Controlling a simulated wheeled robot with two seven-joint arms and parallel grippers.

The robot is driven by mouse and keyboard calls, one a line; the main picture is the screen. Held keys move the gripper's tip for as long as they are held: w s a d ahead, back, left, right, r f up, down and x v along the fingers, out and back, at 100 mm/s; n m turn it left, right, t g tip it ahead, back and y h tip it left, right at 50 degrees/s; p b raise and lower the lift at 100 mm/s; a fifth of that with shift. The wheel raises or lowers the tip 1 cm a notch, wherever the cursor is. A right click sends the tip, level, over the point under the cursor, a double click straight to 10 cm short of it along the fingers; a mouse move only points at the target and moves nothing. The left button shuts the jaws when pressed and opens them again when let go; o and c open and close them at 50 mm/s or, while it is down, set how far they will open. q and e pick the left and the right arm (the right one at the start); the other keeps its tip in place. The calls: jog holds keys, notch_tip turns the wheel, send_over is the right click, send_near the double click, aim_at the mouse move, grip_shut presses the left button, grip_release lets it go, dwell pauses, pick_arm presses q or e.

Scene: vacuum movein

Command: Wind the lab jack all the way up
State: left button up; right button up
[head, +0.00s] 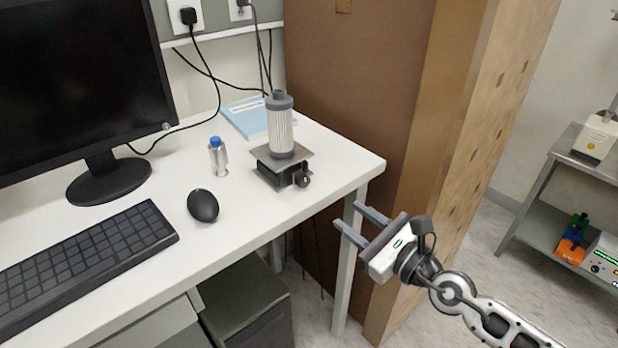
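The lab jack (268,172) stands on the white desk near its right end. Its top plate is low, close above its base. A dark round knob (303,180) is on its front right side. A ribbed white filter cartridge with grey ends (281,130) stands upright on the top plate. My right gripper (347,214) is beyond the desk's front right corner, to the right of and below the jack. Its two fingers are apart, empty, and point left toward the desk. It touches nothing that I can see. My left gripper is not in view.
A small bottle with a blue cap (218,158), a mouse (203,205), a keyboard (80,262) and a monitor (75,85) are left of the jack. A light blue book (243,116) lies behind. A tall cardboard box (355,90) stands close behind the desk's right end.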

aim_at(306, 183)
jog(key=x, duration=1.2)
jog(key=shift+b, duration=0.4)
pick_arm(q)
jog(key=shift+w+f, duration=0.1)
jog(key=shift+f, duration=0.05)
pick_arm(e)
jog(key=shift+w+a, duration=0.35)
jog(key=shift+w, duration=0.15)
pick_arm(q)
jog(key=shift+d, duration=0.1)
pick_arm(e)
jog(key=c, duration=0.7)
jog(key=m, duration=0.4)
jog(key=o, duration=0.7)
